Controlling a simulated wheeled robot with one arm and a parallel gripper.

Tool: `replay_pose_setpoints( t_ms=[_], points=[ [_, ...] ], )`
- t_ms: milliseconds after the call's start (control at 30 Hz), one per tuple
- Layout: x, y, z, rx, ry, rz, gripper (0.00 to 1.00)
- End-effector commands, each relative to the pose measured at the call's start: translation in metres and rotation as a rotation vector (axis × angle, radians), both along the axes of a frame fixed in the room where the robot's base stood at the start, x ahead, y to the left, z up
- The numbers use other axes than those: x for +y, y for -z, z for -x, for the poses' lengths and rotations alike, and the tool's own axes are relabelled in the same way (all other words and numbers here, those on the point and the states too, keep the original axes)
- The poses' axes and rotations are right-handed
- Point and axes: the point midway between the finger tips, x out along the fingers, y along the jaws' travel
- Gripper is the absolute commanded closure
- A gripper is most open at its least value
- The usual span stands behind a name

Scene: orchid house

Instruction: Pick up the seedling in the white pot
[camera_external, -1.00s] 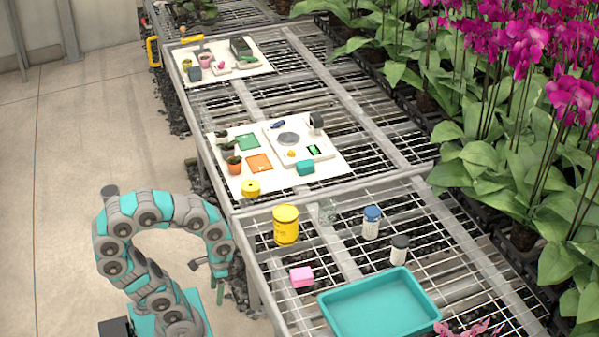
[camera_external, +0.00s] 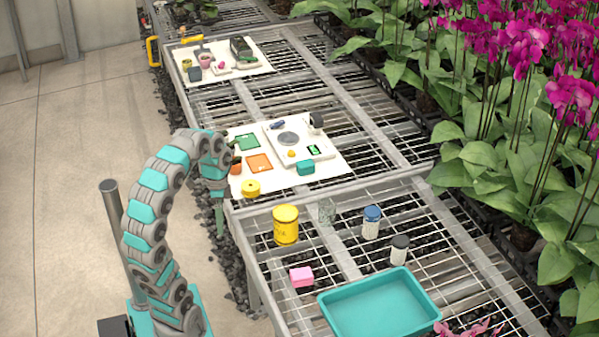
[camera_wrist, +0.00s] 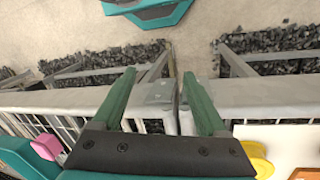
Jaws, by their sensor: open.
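I cannot make out the seedling in the white pot in either current view; my arm covers the left edge of the white mat (camera_external: 325,170), where small potted plants showed earlier. A terracotta pot (camera_external: 236,168) shows partly beside my arm, on that mat. My gripper (camera_external: 220,226) points down beside the table's left edge, nearer the camera than the pots. In the wrist view its two green fingers (camera_wrist: 160,74) are apart with nothing between them, above the metal table edge (camera_wrist: 160,93).
Nearer stand a yellow tin (camera_external: 286,225), glass (camera_external: 327,211), two bottles (camera_external: 371,222), pink block (camera_external: 301,277) and teal tray (camera_external: 380,310).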

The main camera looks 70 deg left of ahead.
Motion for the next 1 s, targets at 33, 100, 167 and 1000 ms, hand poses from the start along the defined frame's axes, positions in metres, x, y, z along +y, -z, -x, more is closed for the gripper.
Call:
replay_pose_setpoints(
  t_ms=[33, 100, 167, 1000],
  points=[
    [0.021, -0.012, -0.004, -0.013, 0.014, -0.002, 0.24],
    [0.044, -0.025, -0.006, -0.029, 0.052, -0.004, 0.24],
    [0.063, -0.035, -0.008, -0.042, 0.079, -0.006, 0.24],
    [0.37, -0.102, -0.087, -0.401, -0.515, -0.318, 0.24]
  ],
)
